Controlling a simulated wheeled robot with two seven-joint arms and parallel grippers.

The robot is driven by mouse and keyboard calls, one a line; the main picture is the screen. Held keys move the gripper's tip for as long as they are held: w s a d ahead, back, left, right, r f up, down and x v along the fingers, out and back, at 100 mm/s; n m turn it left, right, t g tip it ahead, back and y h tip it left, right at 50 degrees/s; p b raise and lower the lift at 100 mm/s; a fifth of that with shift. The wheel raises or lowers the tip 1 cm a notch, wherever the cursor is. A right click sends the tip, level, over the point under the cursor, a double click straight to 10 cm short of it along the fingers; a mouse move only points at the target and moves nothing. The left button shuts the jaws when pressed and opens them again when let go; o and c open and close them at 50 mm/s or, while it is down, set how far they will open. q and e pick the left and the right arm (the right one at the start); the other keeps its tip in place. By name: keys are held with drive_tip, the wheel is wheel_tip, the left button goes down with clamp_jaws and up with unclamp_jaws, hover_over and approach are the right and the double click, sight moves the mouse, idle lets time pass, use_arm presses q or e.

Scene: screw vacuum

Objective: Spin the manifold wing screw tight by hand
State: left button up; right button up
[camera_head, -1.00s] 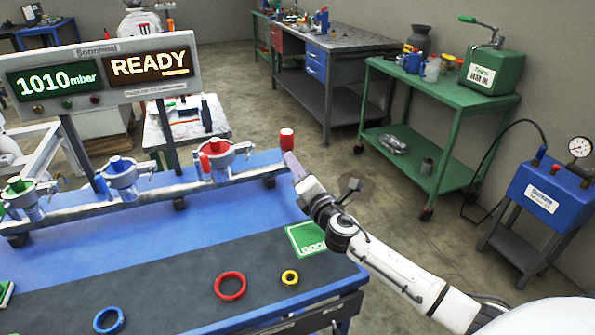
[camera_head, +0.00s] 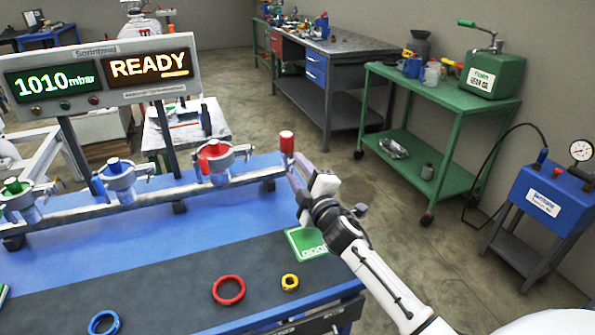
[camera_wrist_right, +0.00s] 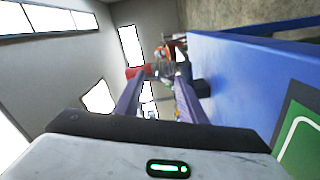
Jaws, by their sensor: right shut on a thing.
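The manifold (camera_head: 150,197) is a grey pipe along the far side of the blue bench. Its clamps carry a green (camera_head: 17,187), a blue (camera_head: 116,165) and a red (camera_head: 213,150) top piece. A red cylinder (camera_head: 286,142) stands upright at its right end; I cannot make out wings on it. My right gripper (camera_head: 291,168) is at this end, its fingertips at the red cylinder's lower part, shut on it. In the right wrist view a red piece (camera_wrist_right: 136,71) shows by the left fingertip; the exact contact is unclear. My left gripper is out of view.
A blue ring (camera_head: 104,323), a red ring (camera_head: 228,290) and a yellow ring (camera_head: 289,283) lie on the dark mat. A green card (camera_head: 307,242) lies near the bench's right edge. The display (camera_head: 100,75) behind the manifold reads 1010 mbar and READY.

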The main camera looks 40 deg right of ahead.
drive_tip(key=shift+f+m, duration=0.15)
drive_tip(key=shift+m, duration=0.75)
drive_tip(key=o, duration=1.1)
drive_tip(key=shift+s, duration=0.1)
drive_tip(key=shift+c, duration=0.2)
drive_tip(key=v, duration=1)
drive_tip(key=shift+s, duration=0.15)
